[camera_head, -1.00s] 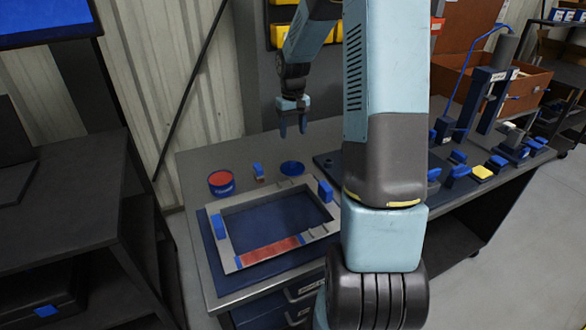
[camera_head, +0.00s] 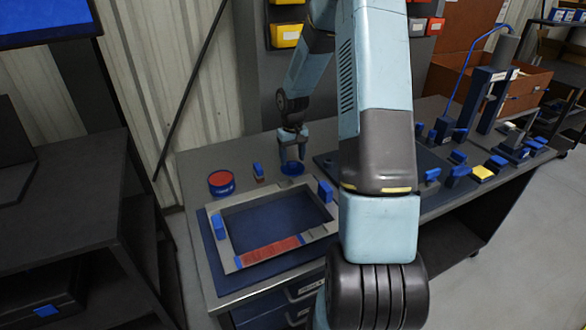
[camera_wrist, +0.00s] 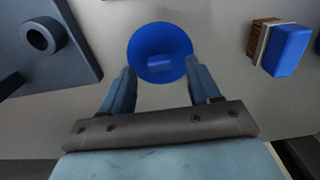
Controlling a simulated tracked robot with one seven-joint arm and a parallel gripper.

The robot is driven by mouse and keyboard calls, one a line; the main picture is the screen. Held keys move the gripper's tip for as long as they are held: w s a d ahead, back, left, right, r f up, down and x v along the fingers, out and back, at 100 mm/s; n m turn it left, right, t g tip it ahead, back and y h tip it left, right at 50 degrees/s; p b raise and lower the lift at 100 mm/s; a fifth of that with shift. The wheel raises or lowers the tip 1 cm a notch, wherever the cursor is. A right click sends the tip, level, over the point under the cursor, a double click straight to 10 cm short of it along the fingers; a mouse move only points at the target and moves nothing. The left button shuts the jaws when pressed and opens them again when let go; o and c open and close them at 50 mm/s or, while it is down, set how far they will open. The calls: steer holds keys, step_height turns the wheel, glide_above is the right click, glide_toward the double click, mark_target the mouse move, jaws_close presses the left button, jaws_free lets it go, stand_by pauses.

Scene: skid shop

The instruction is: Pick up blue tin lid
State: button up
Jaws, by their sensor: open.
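The blue tin lid (camera_head: 292,169) is a round blue disc lying on the bench top behind the grey frame. In the wrist view the lid (camera_wrist: 158,55) shows whole, with a small raised block-like knob at its middle. My gripper (camera_head: 292,158) points down over the lid in the head view and partly covers it. In the wrist view my gripper (camera_wrist: 160,82) is open and empty, with its two fingers apart on either side of the lid's near edge. I cannot tell whether the fingertips touch the bench.
A round blue tin with red inside (camera_head: 221,183) and a small blue-topped brush-like block (camera_head: 258,171) stand left of the lid. A grey frame (camera_head: 232,255) with blue blocks and a red strip lies in front. A dark plate with a round boss (camera_wrist: 45,38) lies nearby.

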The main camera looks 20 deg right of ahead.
steer(key=shift+f, duration=0.9)
steer(key=shift+c, duration=0.3)
steer(key=c, duration=1.1)
